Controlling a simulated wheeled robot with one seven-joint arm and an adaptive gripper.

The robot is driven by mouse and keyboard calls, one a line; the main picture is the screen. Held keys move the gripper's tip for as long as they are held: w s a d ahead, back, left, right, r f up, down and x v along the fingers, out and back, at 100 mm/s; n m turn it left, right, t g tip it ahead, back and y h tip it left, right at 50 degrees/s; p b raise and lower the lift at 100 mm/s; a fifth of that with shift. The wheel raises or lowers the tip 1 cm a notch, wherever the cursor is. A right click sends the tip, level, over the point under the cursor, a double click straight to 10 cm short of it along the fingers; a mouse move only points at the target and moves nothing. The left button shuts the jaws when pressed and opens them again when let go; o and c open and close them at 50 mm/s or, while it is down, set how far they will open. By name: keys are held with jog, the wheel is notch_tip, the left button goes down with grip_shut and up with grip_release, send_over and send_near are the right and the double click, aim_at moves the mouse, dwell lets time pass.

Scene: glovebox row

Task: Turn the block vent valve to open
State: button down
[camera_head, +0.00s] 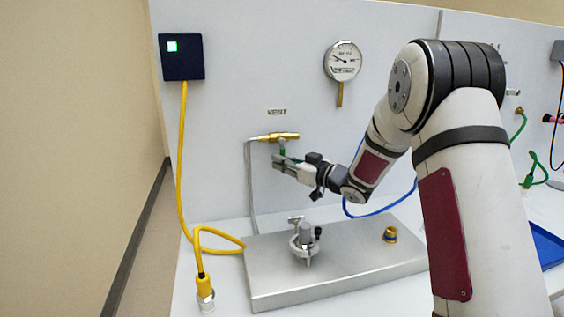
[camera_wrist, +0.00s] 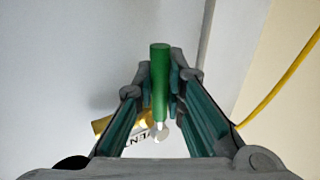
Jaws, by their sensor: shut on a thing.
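The vent valve is a brass body (camera_head: 274,137) lying level on the back panel, under a small label (camera_head: 277,112). A grey pipe runs down from its left end. Its green lever handle (camera_head: 282,146) points down from the body in the head view. In the wrist view the green handle (camera_wrist: 160,75) stands between my fingers, with the brass body (camera_wrist: 103,124) and part of a "VENT" marking behind. My gripper (camera_head: 281,161) is shut on the handle; it also shows in the wrist view (camera_wrist: 160,88). The fingers hide part of the handle and valve.
A dial gauge (camera_head: 343,61) hangs right of the valve. Below stands a metal block (camera_head: 270,280) with a clamp-like fitting (camera_head: 305,241) and a brass port (camera_head: 390,235). A yellow cable (camera_head: 181,150) runs from a dark box (camera_head: 181,57) at left. A blue hose (camera_head: 385,211) passes behind my arm.

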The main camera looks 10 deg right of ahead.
jog(key=shift+d+r+n+g+h+p, duration=0.6)
jog(key=shift+d+n+h+p, duration=0.3)
jog(key=shift+n+h+p, duration=0.45)
jog(key=shift+d+r+n+g+h+p, duration=0.6)
jog(key=shift+d+n+h+p, duration=0.4)
jog(key=shift+n+p, duration=0.6)
jog(key=shift+d+r+n+g+h+p, duration=0.5)
jog(key=shift+d+r+n+h+p, duration=0.25)
jog(key=shift+n+h+p, duration=0.7)
jog(key=shift+f, duration=0.1)
jog(key=c, duration=1.6)
grip_release()
jog(key=shift+c, duration=0.2)
jog(key=v, duration=0.8)
jog(key=shift+d, duration=0.2)
